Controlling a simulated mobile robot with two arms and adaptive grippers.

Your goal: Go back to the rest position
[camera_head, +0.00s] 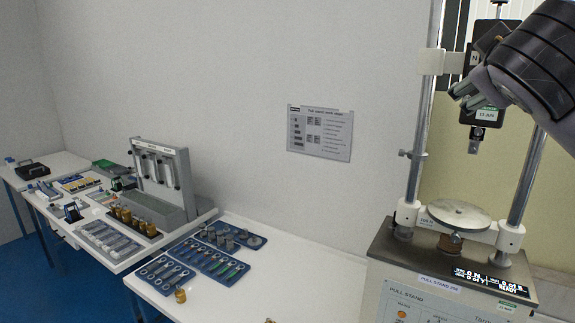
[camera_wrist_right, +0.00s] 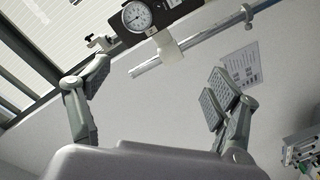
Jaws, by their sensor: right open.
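My right gripper (camera_head: 466,94) shows at the upper right of the head view, in front of the upper part of the pull stand (camera_head: 447,248). In the right wrist view its two fingers (camera_wrist_right: 150,108) are spread wide apart, with nothing between them. The gripper is open and empty. Beyond the fingers, the right wrist view shows a dial gauge (camera_wrist_right: 137,16) and a metal column (camera_wrist_right: 190,47) of the stand. My left gripper is in neither view.
A round plate (camera_head: 458,214) sits on the stand between two columns. A white table (camera_head: 185,306) to the left holds blue trays (camera_head: 207,262) with small parts. A further bench carries a grey rack (camera_head: 165,170) and several tools. A paper chart (camera_head: 319,133) hangs on the wall.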

